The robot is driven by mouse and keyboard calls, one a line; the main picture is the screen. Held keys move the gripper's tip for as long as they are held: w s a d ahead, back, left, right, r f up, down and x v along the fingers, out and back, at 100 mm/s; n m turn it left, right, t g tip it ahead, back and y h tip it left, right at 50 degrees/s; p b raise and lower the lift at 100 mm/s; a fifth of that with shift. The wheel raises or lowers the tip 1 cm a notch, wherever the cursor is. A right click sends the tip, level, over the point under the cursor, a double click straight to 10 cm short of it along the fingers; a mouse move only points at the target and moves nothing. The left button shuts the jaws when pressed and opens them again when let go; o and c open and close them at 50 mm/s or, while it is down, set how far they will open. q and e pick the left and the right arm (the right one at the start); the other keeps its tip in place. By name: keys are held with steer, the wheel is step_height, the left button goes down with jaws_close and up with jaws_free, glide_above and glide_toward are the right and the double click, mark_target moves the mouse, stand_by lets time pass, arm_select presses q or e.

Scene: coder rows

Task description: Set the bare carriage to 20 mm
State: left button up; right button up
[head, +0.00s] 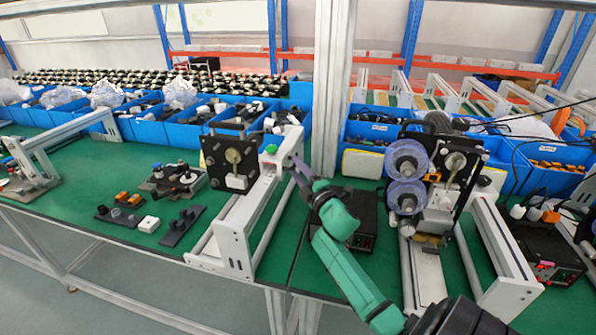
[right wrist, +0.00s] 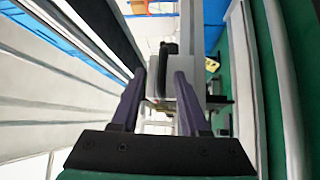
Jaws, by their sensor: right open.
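My right gripper (head: 292,164) is beside the carriage's right side, near a white block with a green button (head: 271,149). In the right wrist view its two purple fingers (right wrist: 159,88) stand apart. A dark upright part (right wrist: 167,62) and a grey block show beyond and between them; I cannot tell whether they touch. No scale reading is legible. My left gripper is out of view.
A second carriage with blue reels (head: 407,178) stands on the right. Small fixtures, including a white block (head: 148,224), lie on the green table (head: 95,180) at left. Blue bins (head: 150,127) line the back. A white post (head: 330,90) rises behind my right arm.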

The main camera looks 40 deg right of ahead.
steer(key=b+v, duration=0.3)
steer(key=v, duration=1.1)
steer(key=shift+s, duration=0.3)
steer(key=w+d+f+b, duration=0.1)
steer(key=b, duration=0.6)
steer(key=shift+w+f, duration=0.1)
steer(key=shift+w, duration=0.05)
steer(key=x, duration=0.5)
steer(key=p+x, duration=0.1)
steer(key=x, duration=0.4)
steer(key=r+p+x, duration=0.1)
steer(key=x, duration=0.4)
steer(key=shift+a, duration=0.15)
jaws_close()
